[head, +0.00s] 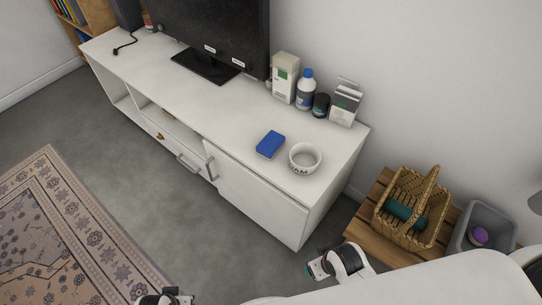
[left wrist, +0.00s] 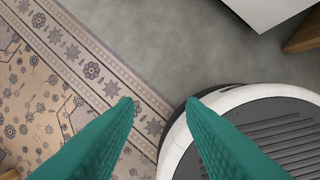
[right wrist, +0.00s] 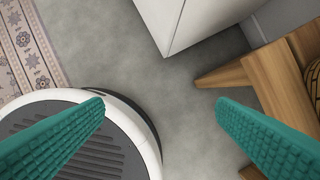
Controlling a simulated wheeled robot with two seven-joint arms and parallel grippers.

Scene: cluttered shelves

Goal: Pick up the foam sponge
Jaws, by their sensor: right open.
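A blue block that looks like the foam sponge (head: 270,144) lies flat on the white TV cabinet top, just left of a white bowl (head: 305,158). My right gripper (head: 309,268) is low in front of the cabinet's right end, well apart from the sponge. In the right wrist view its teal fingers (right wrist: 160,108) are spread with nothing between them. My left gripper (left wrist: 160,102) has its teal fingers apart and empty over the floor. In the head view only part of the left arm's end shows at the bottom edge. Neither wrist view shows the sponge.
Behind the sponge stand a carton (head: 285,78), a blue-capped bottle (head: 306,92), a dark jar (head: 321,105) and a white box (head: 345,104). A TV (head: 215,35) stands left. A wooden bench (head: 363,222) with a wicker basket (head: 432,200) and grey bin (head: 487,217) is right.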

